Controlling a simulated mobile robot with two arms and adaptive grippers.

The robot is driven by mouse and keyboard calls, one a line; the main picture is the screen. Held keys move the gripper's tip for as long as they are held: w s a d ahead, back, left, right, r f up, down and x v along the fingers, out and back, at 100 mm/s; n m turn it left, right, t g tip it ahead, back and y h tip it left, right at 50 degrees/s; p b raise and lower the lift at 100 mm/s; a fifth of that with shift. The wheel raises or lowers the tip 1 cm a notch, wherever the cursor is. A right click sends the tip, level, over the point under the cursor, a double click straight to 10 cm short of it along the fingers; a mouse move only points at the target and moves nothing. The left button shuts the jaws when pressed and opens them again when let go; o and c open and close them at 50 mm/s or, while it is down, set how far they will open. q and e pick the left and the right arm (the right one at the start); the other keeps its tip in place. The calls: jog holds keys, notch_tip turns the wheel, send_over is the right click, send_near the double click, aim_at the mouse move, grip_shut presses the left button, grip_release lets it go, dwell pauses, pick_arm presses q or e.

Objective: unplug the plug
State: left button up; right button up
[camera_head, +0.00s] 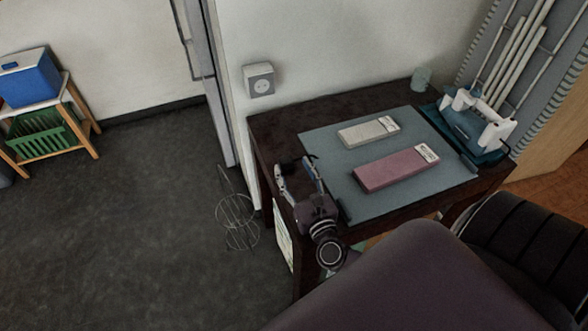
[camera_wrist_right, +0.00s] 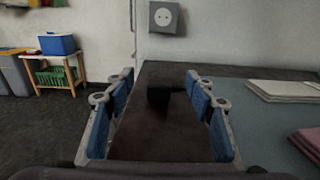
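A grey wall socket (camera_head: 259,80) is fixed to the white wall behind the dark table; it also shows in the right wrist view (camera_wrist_right: 165,18). Its face shows small holes and nothing visibly inserted. A small black block-like object (camera_wrist_right: 160,96) shows against the dark tabletop in the right wrist view, beyond my fingers; I cannot tell surely whether it is the plug. My right gripper (camera_head: 297,168) is at the table's left edge, below and to the right of the socket in the head view. Its blue-padded fingers (camera_wrist_right: 163,100) are wide apart with nothing between the pads. My left gripper is not in view.
The dark table (camera_head: 290,125) carries a grey-blue mat (camera_head: 335,165) with a pale block (camera_head: 365,132) and a pink block (camera_head: 392,172). A glass (camera_head: 420,78) and a teal tray (camera_head: 458,125) stand at the right. Wire loops (camera_head: 238,220) show near the floor.

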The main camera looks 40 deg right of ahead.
jog(key=shift+s, duration=0.1)
jog(key=v, duration=1.1)
jog(key=shift+s, duration=0.4)
jog(key=shift+s+a+f, duration=0.1)
